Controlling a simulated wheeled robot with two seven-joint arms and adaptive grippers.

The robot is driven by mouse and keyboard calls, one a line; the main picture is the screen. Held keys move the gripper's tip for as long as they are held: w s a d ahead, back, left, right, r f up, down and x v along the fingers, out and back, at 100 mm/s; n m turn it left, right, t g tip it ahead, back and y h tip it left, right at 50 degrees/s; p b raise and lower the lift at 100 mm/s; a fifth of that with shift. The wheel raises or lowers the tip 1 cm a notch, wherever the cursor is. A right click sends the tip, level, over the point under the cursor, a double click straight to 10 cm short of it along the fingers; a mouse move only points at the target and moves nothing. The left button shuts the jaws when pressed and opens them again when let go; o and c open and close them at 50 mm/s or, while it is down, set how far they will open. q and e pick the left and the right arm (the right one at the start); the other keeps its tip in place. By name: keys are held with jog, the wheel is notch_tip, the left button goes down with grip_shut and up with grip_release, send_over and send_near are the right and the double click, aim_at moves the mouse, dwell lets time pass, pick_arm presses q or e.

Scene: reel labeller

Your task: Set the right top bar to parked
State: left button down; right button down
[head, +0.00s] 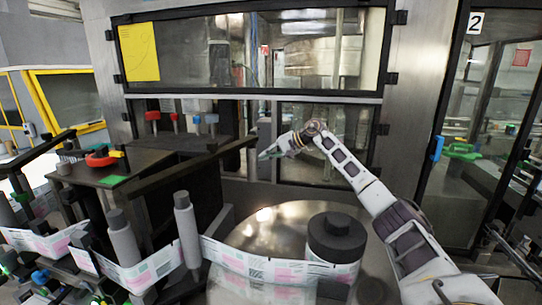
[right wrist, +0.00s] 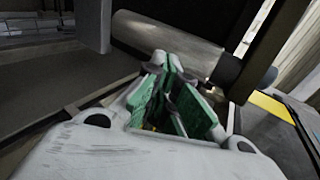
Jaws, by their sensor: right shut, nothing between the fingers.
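The right top bar (head: 190,166) is a long dark bar in the head view. It slants from the lower left near the rollers up to the right, over the labeller. My right gripper (head: 266,154) is just right of the bar's upper right end, with a small gap seen in the picture. Its green-padded fingers (right wrist: 176,105) are shut and empty in the right wrist view. A dark bar beside a grey roller (right wrist: 170,40) shows there; I cannot tell if it is the same bar. My left gripper is not in view.
Another dark bar (head: 40,152) slants at the far left. Grey upright rollers (head: 187,230) carry the label web (head: 255,266). A black-topped reel (head: 336,238) stands on a shiny round plate. A framed glass window (head: 290,50) is behind my arm.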

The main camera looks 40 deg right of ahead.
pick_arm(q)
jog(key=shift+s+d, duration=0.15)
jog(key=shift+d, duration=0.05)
pick_arm(e)
jog(key=shift+w+a, duration=0.25)
jog(key=shift+w, duration=0.15)
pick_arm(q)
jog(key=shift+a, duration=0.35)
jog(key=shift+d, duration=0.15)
pick_arm(e)
jog(key=shift+s+d+r, duration=0.1)
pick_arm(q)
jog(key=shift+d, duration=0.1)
pick_arm(e)
jog(key=v, duration=1.1)
jog(key=shift+s+r, duration=0.15)
jog(key=shift+s, duration=0.1)
jog(key=shift+d, duration=0.15)
